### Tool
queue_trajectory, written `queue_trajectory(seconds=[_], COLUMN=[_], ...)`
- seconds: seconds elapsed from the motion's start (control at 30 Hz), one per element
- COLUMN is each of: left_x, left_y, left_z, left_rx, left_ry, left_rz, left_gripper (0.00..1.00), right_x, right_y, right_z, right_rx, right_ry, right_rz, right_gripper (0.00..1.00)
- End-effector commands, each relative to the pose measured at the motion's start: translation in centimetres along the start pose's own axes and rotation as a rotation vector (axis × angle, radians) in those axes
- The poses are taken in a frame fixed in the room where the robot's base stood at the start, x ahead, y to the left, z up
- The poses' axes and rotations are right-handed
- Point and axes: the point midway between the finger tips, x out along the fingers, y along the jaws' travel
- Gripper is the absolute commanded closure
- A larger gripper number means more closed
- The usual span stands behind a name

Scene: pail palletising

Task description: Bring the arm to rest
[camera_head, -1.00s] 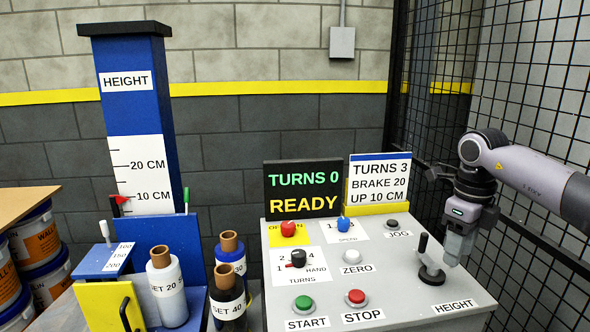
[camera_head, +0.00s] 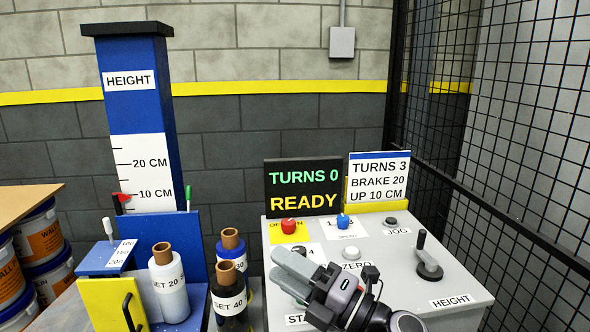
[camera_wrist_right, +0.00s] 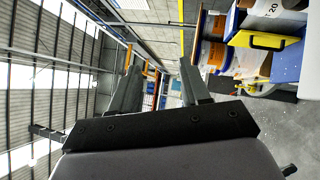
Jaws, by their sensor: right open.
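My right gripper (camera_head: 290,270) is over the lower left part of the grey control panel (camera_head: 456,284) in the head view, its fingers pointing up and left. It covers the turns knob and most of the start and stop buttons. In the right wrist view its two fingers (camera_wrist_right: 158,92) are apart with nothing between them. That view is turned sideways and looks out past the yellow and blue stand. My left gripper is not in view.
The height crank (camera_head: 428,262) stands clear at the panel's right. A display (camera_head: 303,188) reads TURNS 0, READY, beside a card (camera_head: 379,180). A mesh fence (camera_head: 500,120) closes the right side.

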Motion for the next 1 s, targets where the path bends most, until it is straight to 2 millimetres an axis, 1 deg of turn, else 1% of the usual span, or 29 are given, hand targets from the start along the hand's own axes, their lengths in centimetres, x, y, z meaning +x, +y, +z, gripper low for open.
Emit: queue_trajectory(seconds=[0.03, 0.1, 0.17, 0.27, 0.33, 0.37, 0.4, 0.47, 0.5, 0.57, 0.6, 0.67, 0.7, 0.8, 0.9, 1.0], left_x=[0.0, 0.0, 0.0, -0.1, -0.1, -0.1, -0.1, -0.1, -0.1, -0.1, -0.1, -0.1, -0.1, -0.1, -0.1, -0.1], left_y=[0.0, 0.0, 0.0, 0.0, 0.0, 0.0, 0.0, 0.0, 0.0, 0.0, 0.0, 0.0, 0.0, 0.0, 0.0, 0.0], left_z=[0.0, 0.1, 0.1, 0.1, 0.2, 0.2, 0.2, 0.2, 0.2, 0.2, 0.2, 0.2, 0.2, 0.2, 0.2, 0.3], left_rx=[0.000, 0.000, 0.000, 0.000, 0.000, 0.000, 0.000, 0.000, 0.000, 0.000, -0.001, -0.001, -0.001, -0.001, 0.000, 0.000], left_ry=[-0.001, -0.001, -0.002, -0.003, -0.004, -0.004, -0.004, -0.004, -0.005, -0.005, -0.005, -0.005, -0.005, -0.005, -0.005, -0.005], left_rz=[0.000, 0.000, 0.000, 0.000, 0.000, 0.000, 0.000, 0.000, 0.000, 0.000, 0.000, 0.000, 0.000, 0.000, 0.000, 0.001], left_gripper=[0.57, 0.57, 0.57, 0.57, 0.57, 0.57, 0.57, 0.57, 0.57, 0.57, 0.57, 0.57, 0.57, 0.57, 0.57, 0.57], right_x=[-0.8, -2.4, -4.1, -7.5, -10.5, -11.8, -13.6, -16.5, -18.5, -21.5, -23.5, -26.4, -28.2, -31.7, -34.5, -36.8], right_y=[0.1, 0.0, -0.6, -2.2, -3.8, -4.5, -5.6, -7.3, -8.3, -9.8, -10.7, -11.9, -12.5, -13.3, -13.6, -13.4], right_z=[0.5, 1.7, 2.8, 4.1, 4.6, 4.6, 4.5, 4.0, 3.5, 2.2, 1.2, -0.6, -1.9, -5.0, -7.8, -10.4], right_rx=[0.099, 0.232, 0.349, 0.544, 0.677, 0.735, 0.810, 0.922, 0.995, 1.101, 1.170, 1.267, 1.324, 1.441, 1.528, 1.600], right_ry=[-0.098, -0.244, -0.371, -0.580, -0.725, -0.786, -0.867, -0.987, -1.066, -1.181, -1.255, -1.361, -1.424, -1.551, -1.649, -1.731], right_rz=[0.025, 0.047, 0.055, 0.047, 0.026, 0.014, -0.006, -0.043, -0.071, -0.121, -0.158, -0.219, -0.260, -0.352, -0.438, -0.518], right_gripper=[0.54, 0.54, 0.54, 0.54, 0.54, 0.54, 0.54, 0.54, 0.54, 0.54, 0.54, 0.54, 0.54, 0.54, 0.54, 0.54])
